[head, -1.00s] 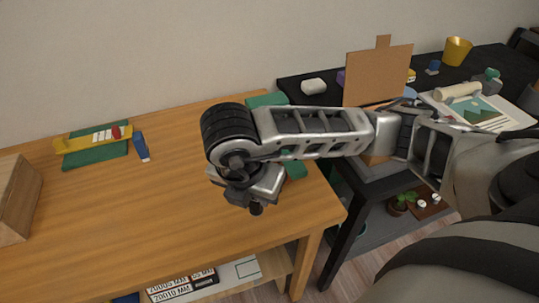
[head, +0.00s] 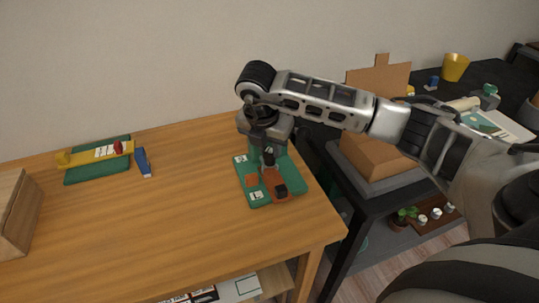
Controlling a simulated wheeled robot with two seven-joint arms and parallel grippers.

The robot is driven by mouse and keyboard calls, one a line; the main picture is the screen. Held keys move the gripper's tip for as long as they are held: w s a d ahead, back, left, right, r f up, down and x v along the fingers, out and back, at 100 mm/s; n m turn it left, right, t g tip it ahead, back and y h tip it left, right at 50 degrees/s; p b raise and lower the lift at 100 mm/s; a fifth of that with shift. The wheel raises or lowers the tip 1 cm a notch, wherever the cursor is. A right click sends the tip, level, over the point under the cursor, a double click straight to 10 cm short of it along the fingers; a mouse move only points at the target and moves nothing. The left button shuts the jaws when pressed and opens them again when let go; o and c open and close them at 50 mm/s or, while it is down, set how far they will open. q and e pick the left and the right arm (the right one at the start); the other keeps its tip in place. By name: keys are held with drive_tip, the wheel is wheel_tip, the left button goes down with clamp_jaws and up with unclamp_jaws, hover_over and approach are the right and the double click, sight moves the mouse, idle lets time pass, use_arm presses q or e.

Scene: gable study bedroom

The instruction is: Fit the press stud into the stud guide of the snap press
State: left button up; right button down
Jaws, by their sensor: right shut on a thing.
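The snap press (head: 250,191) stands near the right front corner of the wooden table. It has a green base with white labels and an orange-brown part with a black block. My right gripper (head: 266,146) points down over the press from above and is shut on a small dark piece, which I take to be the press stud (head: 268,158). The stud is just above or at the orange-brown part; I cannot tell whether they touch. The stud guide is too small and covered to make out. My left gripper is not in view.
A yellow tool on a green mat (head: 97,173) and a blue object (head: 143,160) lie at the table's back left. A wooden box (head: 18,215) stands at the left edge. The middle of the table is clear. A dark desk with cardboard boxes (head: 375,153) stands at right.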

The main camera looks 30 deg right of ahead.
sight(269, 153)
drive_tip(key=shift+f, duration=1.65)
drive_tip(key=c, duration=1.2)
unclamp_jaws()
drive_tip(key=v, duration=1.2)
